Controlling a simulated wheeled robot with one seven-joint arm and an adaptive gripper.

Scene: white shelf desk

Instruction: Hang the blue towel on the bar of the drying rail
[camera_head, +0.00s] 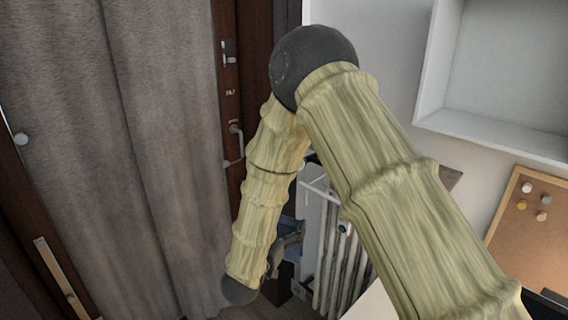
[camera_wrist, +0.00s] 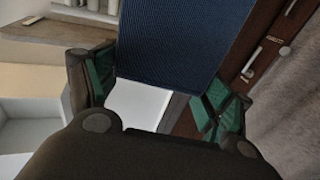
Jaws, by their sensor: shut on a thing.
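The blue towel (camera_wrist: 185,40) fills the upper middle of the wrist view as a ribbed dark blue sheet. Its lower end lies between the two green-padded fingers of my gripper (camera_wrist: 158,88), which is shut on it. The far end of the towel runs out of the top of that view. In the head view my gripper (camera_head: 290,242) is small and mostly hidden behind my arm, with a dark blue patch of towel (camera_head: 293,254) beside it.
A white radiator (camera_head: 336,245) stands just right of my gripper in the head view. A grey curtain (camera_head: 160,150) and a brown door frame (camera_head: 232,100) are to the left. A white wall shelf (camera_head: 490,125) and a cork board (camera_head: 530,225) are at the right.

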